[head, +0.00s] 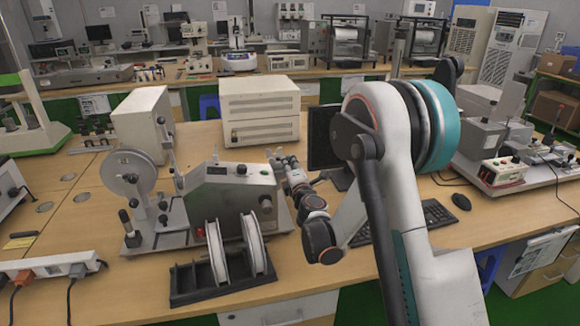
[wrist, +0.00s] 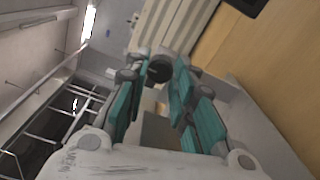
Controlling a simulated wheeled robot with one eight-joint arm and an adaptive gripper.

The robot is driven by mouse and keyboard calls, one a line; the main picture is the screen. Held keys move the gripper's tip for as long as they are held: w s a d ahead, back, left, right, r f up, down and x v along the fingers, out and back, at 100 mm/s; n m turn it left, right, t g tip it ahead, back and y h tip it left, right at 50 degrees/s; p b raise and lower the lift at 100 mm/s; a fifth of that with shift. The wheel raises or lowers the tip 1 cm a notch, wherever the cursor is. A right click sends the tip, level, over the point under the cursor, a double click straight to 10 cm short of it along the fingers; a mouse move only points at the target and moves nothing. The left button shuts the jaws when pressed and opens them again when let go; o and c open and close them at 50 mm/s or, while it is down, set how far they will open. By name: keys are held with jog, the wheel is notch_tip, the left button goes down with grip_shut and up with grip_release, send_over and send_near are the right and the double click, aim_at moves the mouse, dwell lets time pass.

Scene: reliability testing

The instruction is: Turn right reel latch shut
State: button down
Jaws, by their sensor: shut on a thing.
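The grey reel machine (head: 231,204) stands on the wooden bench, with a white reel (head: 128,172) mounted on its left side. My gripper (head: 279,160) is at the machine's upper right, and the machine's body partly overlaps this area. In the wrist view my gripper (wrist: 158,72) has its teal-padded fingers closed around a small dark round part (wrist: 164,68), which appears to be the right reel latch. The fingers hide much of it, and its turn angle cannot be told. In the head view the latch is hidden at the gripper.
Two white reels (head: 252,244) stand in a black rack (head: 190,288) at the bench's front. A beige box unit (head: 260,108) stands behind the gripper. A monitor (head: 322,138), keyboard (head: 437,213) and mouse (head: 461,201) are to the right. A power strip (head: 52,264) lies front left.

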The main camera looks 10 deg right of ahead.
dwell(0.3)
jog(key=c, duration=1.3)
grip_release()
jog(key=shift+a, duration=0.1)
